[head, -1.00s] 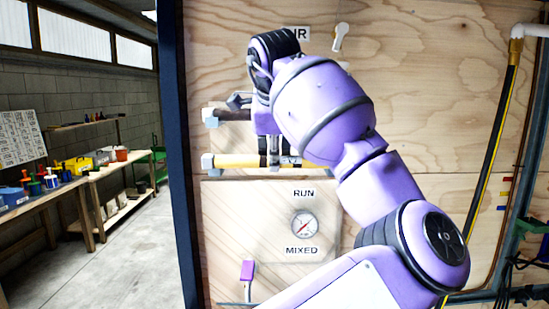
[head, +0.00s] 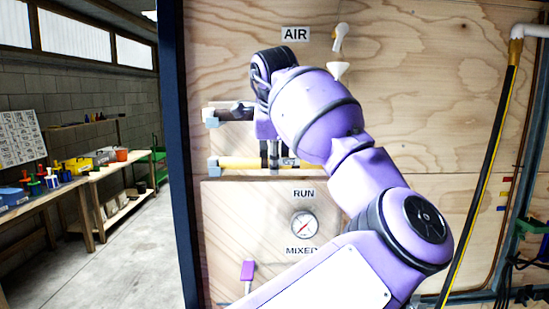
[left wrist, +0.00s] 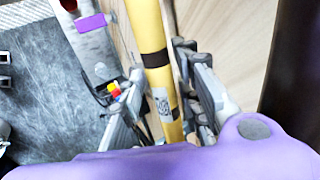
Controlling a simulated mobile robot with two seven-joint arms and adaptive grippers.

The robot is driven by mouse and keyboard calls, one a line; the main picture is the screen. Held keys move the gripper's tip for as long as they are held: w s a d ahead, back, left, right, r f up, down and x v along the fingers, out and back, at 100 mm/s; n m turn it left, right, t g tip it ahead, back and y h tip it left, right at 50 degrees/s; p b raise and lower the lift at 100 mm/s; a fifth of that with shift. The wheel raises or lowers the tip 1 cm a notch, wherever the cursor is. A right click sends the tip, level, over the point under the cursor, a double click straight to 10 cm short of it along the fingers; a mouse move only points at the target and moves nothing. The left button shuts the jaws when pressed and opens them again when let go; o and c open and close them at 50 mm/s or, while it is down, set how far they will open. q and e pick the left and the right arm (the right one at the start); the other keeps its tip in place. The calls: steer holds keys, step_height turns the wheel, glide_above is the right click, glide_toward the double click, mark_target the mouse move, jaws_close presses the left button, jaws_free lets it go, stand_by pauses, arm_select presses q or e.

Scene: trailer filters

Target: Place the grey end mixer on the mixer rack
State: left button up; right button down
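A yellow tube (head: 238,163) with black bands and a grey end fitting (head: 212,164) lies level on the lower holder of the wall panel. I cannot tell whether this is the grey end mixer. My left gripper (head: 270,153) is at its right part. In the left wrist view the yellow tube (left wrist: 150,38) runs between the two fingers of my left gripper (left wrist: 160,100). The fingers are apart, with a gap on the left side of the tube. An upper holder (head: 211,114) also has a grey end; my wrist hides its right part. My right gripper is not in view.
A gauge (head: 304,226) sits below the RUN label on the plywood wall. A purple handle (head: 248,271) is lower left of it. A white valve or nozzle (head: 339,68) is above my arm. A black and yellow hose (head: 487,160) hangs at right. Benches with containers (head: 95,172) stand at far left.

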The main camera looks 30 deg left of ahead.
arm_select(q)
steer(key=shift+o, duration=0.3)
steer(key=shift+r, duration=0.1)
steer(key=shift+r, duration=0.15)
steer(key=v, duration=1.2)
